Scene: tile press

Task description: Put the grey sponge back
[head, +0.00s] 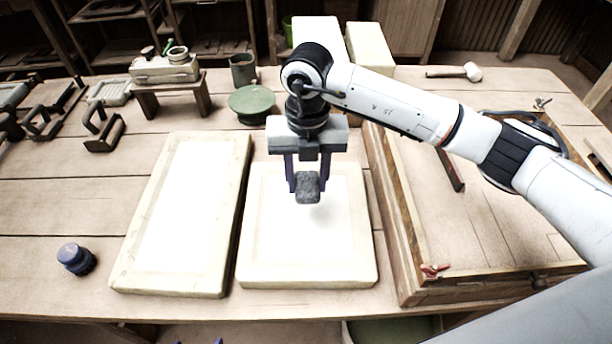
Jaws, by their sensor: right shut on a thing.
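The grey sponge (307,187) is a small dark grey block. My right gripper (307,178) is shut on it, with one purple-dark finger on each side. It holds the sponge over the upper middle of the right-hand white slab (306,262). A faint shadow lies on the slab just below and right of the sponge, so it seems a little above the surface.
A second white slab (177,214) lies to the left. A wooden frame (407,243) stands at right. A green round stand (251,102), a dark cup (243,70) and a small bench (172,90) are at the back. A blue jar (76,259) stands front left. Bare table lies around it.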

